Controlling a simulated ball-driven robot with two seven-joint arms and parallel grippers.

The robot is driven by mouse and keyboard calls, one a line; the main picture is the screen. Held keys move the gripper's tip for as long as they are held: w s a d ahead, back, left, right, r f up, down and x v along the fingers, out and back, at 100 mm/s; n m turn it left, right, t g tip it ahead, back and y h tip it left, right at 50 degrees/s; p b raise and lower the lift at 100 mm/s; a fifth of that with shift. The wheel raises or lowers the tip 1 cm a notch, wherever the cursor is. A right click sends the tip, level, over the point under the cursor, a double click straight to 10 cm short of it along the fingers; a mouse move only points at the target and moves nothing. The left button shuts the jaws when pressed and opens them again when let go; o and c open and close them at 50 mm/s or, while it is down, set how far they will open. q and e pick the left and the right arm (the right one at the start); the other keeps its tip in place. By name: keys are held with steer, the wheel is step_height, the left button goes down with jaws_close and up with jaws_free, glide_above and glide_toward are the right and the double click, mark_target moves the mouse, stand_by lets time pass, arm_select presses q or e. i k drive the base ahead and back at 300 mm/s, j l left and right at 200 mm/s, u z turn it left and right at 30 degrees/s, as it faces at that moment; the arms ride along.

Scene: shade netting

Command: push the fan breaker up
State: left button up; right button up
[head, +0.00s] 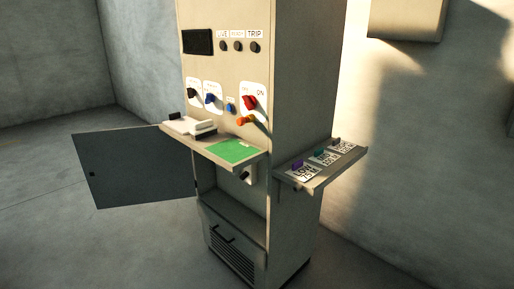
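A tall beige control cabinet (222,70) stands in the middle of the head view. Its front panel carries a black knob (192,94), a blue knob (211,98), a small blue button-like part (230,108), a red handle (250,102) with ON lettering beside it, and an orange part (244,121) below that. A dark-tipped switch (245,175) shows partly under the front shelf. Most labels are too small to read, so I cannot tell which part is the fan breaker. Neither of my grippers is in view.
An open grey door (135,170) swings out at left. A side shelf (318,182) holds labelled cards with small coloured pieces. Floor in front is clear.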

mark_target(244, 175)
steer(key=i+z, duration=0.25)
steer(key=i, duration=0.25)
steer(key=i+j+z, duration=0.25)
steer(key=i, duration=0.2)
steer(key=i+j+z, duration=0.1)
steer(key=i+z, duration=0.15)
steer(key=i, duration=0.2)
